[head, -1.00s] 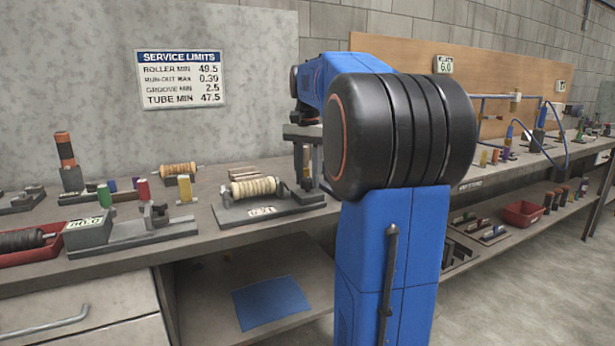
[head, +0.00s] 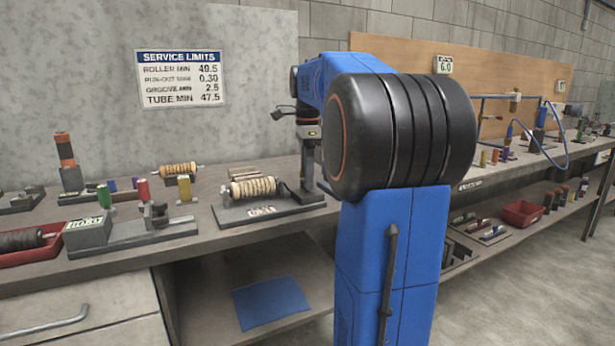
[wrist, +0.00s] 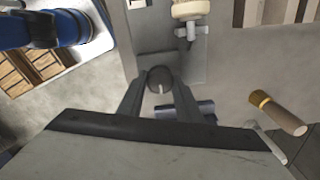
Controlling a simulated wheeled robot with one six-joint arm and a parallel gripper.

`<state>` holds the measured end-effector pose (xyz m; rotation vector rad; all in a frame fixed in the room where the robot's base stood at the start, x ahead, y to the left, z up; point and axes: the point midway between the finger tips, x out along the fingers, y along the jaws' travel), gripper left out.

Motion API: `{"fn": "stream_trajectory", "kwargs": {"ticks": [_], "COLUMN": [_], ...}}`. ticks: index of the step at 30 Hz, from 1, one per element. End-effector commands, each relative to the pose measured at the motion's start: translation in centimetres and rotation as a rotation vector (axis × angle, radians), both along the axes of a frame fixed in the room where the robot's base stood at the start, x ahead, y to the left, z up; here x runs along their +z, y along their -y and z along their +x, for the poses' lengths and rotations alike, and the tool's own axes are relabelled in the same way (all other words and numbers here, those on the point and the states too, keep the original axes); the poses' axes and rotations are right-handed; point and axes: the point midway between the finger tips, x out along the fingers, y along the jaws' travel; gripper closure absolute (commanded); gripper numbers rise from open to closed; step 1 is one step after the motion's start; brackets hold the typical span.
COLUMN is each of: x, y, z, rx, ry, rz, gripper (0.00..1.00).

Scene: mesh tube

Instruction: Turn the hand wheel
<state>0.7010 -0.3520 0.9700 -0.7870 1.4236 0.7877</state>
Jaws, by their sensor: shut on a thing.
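The hand wheel (wrist: 160,79) is a small round grey part at the centre of the wrist view. My gripper (wrist: 160,82) is shut on it, with one finger on each side. In the head view my gripper (head: 307,183) points down at the right end of a grey stand (head: 270,212). The stand carries a ribbed beige roller (head: 253,188), whose end also shows at the top of the wrist view (wrist: 190,10). The wheel cannot be made out in the head view.
A wooden-handled brush (wrist: 280,113) and a dark blue cylinder (wrist: 198,107) lie near my gripper in the wrist view. Left on the bench are a gauge fixture (head: 135,235) and a red tray (head: 30,256).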

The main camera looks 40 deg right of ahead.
Motion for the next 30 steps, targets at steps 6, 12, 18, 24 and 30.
{"fn": "stream_trajectory", "kwargs": {"ticks": [6,12,18,24,30], "x": [0.12,0.13,0.13,0.13,0.1], "y": [0.03,0.02,0.02,0.02,0.01], "z": [0.03,0.03,0.03,0.03,0.02], "rx": [-0.099,-0.144,-0.156,-0.156,-0.156], "ry": [0.003,0.003,0.003,0.003,0.002], "rz": [-0.002,-0.002,-0.002,-0.002,-0.002], "gripper": [0.91,0.91,0.91,0.91,0.5]}}
